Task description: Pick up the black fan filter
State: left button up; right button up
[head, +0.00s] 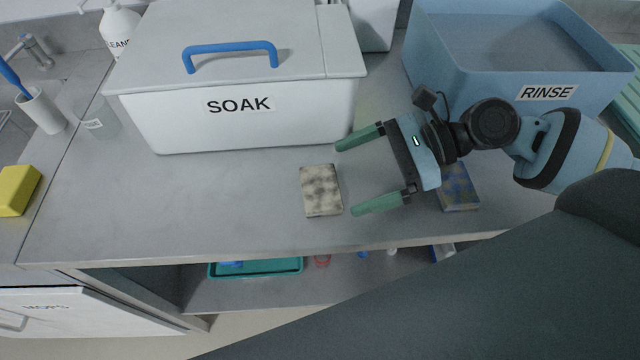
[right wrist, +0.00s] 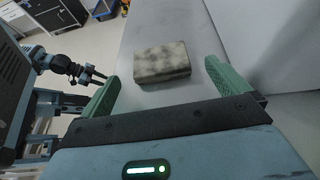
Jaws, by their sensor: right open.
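A flat block (head: 321,190), mottled grey-beige with dark patches, lies on the steel counter in front of the SOAK bin. It looks like a dusty filter; its own colour is hard to tell. My right gripper (head: 350,175) is open and empty, its green fingers pointing left towards the block, which lies just beyond the fingertips. In the right wrist view the block (right wrist: 162,62) sits ahead of and between the open fingers (right wrist: 160,80). My left gripper (right wrist: 94,78) shows small at the left of the right wrist view; its jaws are unclear. It is not in the head view.
The white SOAK bin (head: 237,118), lidded with a blue handle, stands behind. The blue RINSE tub (head: 470,90) is at right. A bluish block (head: 459,188) lies partly behind my right gripper. A yellow sponge (head: 17,190) lies far left. Counter left of the block is clear.

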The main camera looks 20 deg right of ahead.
aim_at(325, 185)
jog(key=shift+a, duration=0.3)
jog(key=x, duration=0.4)
jog(key=shift+a+f, duration=0.2)
jog(key=shift+f, duration=0.05)
jog(key=shift+c, duration=0.6)
jog(key=c, duration=0.9)
pick_arm(q)
jog(key=shift+w+r, duration=0.25)
jog(key=shift+w, duration=0.05)
